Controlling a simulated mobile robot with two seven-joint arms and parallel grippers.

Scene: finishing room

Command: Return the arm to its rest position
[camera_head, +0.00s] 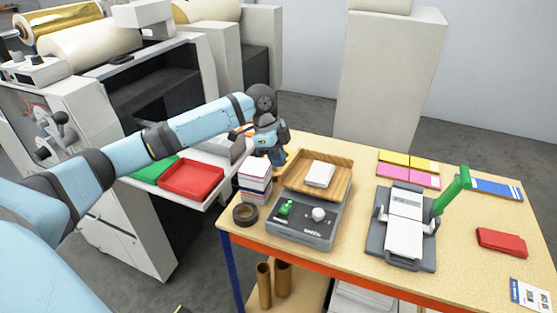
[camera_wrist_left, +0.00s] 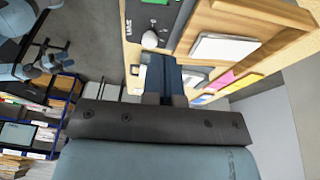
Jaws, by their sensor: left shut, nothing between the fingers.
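My left arm (camera_head: 165,140) reaches in from the left in the head view, stretched out toward the table's back left corner. My left gripper (camera_head: 277,157) points down there, just behind the paper stack (camera_head: 254,183) and to the left of the wooden tray (camera_head: 337,187). Its fingers are shut with nothing between them. In the left wrist view the shut gripper (camera_wrist_left: 160,78) shows beside the wooden tray (camera_wrist_left: 285,18), which holds a white pad (camera_wrist_left: 222,48). My right gripper is in neither view.
The worktable (camera_head: 350,238) carries a grey device (camera_head: 300,232), a black tape roll (camera_head: 245,214), a press with a green lever (camera_head: 452,188) and a red item (camera_head: 501,241). A large machine (camera_head: 125,215) with a red tray (camera_head: 191,178) stands left, below my arm.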

